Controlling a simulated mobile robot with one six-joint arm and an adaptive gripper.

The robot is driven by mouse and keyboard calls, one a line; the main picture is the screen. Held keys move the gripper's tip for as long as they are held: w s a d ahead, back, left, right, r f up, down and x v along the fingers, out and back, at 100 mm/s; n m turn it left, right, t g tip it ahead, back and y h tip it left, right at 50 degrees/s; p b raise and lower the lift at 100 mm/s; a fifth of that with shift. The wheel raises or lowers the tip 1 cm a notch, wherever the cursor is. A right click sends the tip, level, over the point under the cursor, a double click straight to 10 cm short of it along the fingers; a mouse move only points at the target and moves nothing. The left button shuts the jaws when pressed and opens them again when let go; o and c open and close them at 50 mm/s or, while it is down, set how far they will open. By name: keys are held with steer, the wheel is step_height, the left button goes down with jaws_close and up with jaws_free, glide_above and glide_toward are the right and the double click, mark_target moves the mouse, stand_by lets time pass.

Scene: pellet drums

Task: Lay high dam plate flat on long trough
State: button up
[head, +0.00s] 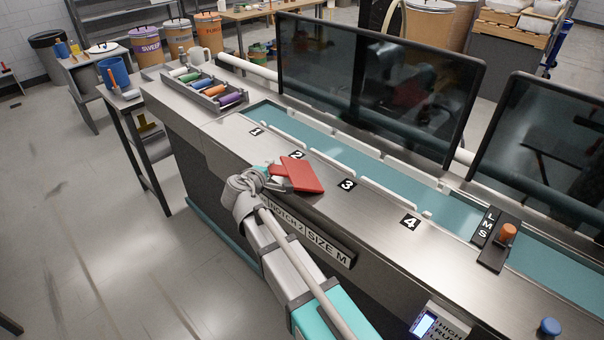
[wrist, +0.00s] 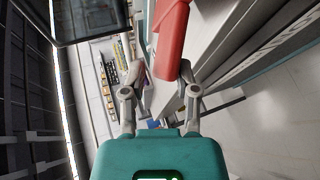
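A red plate (head: 302,173), which I take to be the high dam plate, is at the end of my gripper (head: 272,177). It is over the steel front ledge, between the labels 2 and 3. In the wrist view the red plate (wrist: 171,45) extends forward from between the fingers of my gripper (wrist: 163,78), which appear closed on its near end. The exact contact is partly hidden. The long teal channel (head: 350,157), which seems to be the long trough, runs behind the plate, with white strips along its edges. The plate appears tilted and apart from the channel.
Dark clear screens (head: 375,85) stand behind the channel. A tray of coloured rolls (head: 207,92) sits at the left end. An L/M/S block with an orange knob (head: 508,233) stands at the right. A NOTCH 2, SIZE M sign (head: 310,234) is on the front.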

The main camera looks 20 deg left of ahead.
steer(key=shift+r, duration=0.1)
stand_by(0.3)
step_height(320, 180, up, 7)
steer(key=s+p, duration=0.2)
steer(key=p, duration=0.5)
steer(key=shift+s, duration=0.35)
steer(key=shift+s+d, duration=0.1)
